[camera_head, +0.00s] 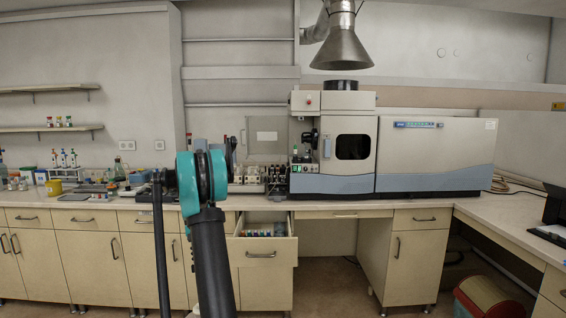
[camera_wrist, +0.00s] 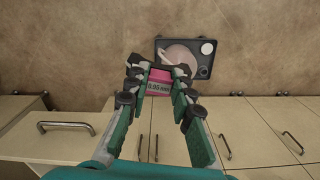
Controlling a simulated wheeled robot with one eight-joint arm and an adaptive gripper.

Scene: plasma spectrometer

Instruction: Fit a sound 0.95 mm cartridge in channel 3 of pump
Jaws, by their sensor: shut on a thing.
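In the wrist view my gripper (camera_wrist: 160,73) is shut on a pink cartridge (camera_wrist: 158,76) with a label reading 0.95 mm. The fingers cover its sides, so I cannot tell whether it is sound. Just beyond the fingertips is a dark plate (camera_wrist: 206,70) with a pale pinkish rounded area and a white disc; I cannot tell whether it belongs to the cartridge. In the head view my arm hides the gripper. Small dark equipment (camera_head: 309,137) sits at the left front of the spectrometer (camera_head: 352,147); the pump and channel 3 cannot be made out.
An open drawer (camera_head: 263,252) below the bench holds several small coloured items. Bottles and racks (camera_head: 250,176) crowd the bench left of the spectrometer. The hood (camera_head: 342,48) hangs above it. In the wrist view, floor and cupboard fronts (camera_wrist: 265,135) lie below the gripper.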

